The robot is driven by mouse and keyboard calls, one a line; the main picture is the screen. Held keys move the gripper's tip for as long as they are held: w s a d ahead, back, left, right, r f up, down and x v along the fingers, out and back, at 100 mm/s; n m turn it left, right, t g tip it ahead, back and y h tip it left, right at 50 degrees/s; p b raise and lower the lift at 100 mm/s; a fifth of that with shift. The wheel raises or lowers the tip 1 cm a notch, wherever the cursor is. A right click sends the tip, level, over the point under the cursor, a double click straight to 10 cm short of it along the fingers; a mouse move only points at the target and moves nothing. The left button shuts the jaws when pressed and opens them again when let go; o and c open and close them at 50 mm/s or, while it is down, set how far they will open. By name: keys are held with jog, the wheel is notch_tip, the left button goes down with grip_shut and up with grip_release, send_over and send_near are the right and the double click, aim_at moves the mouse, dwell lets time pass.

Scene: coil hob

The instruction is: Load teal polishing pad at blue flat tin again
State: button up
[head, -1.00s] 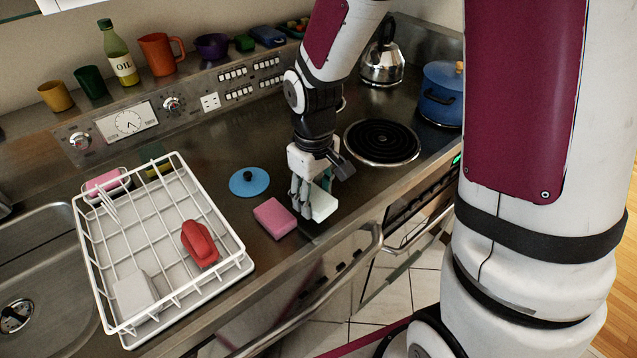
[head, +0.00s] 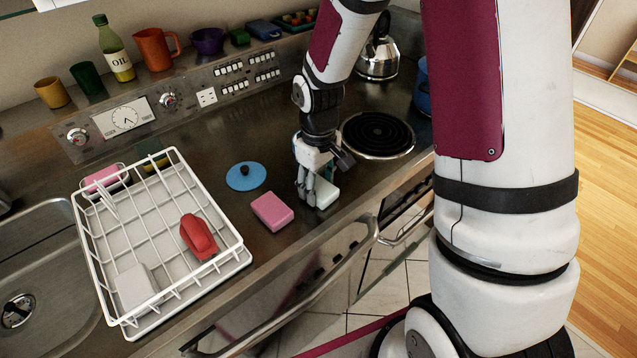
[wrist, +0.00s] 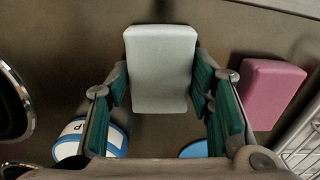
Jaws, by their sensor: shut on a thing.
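The polishing pad (head: 326,192) is a pale grey-green block. My gripper (head: 313,194) points down and is shut on it, low over the counter, left of and in front of the coil hob. In the wrist view the pad (wrist: 161,68) sits between the teal-lined fingers. I cannot tell whether it touches the counter. A round blue-rimmed tin (wrist: 107,137) with a white lettered top, apparently the blue flat tin, shows at the wrist view's lower left, partly covered by a finger. In the head view my arm hides it.
A pink sponge (head: 272,211) lies just left of my gripper, and a blue lid (head: 246,177) with a black knob behind it. The coil hob (head: 378,134) is to the right. A white dish rack (head: 242,252) stands left, beside the sink. A kettle (head: 379,62) stands behind.

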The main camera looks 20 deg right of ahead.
aim_at(318, 186)
jog(key=o, duration=1)
jog(key=shift+o, duration=0.2)
jog(key=shift+f, duration=0.2)
notch_tip(318, 186, up, 14)
jog(key=s+r+m+t, duration=0.2)
jog(key=s+r, duration=0.4)
jog(key=s, duration=0.3)
jog(key=s+r+m+t, duration=0.2)
jog(key=s+r, duration=0.4)
jog(key=s, duration=0.4)
jog(key=shift+m+t, duration=0.4)
jog(key=shift+t, duration=0.1)
jog(key=shift+d, duration=0.1)
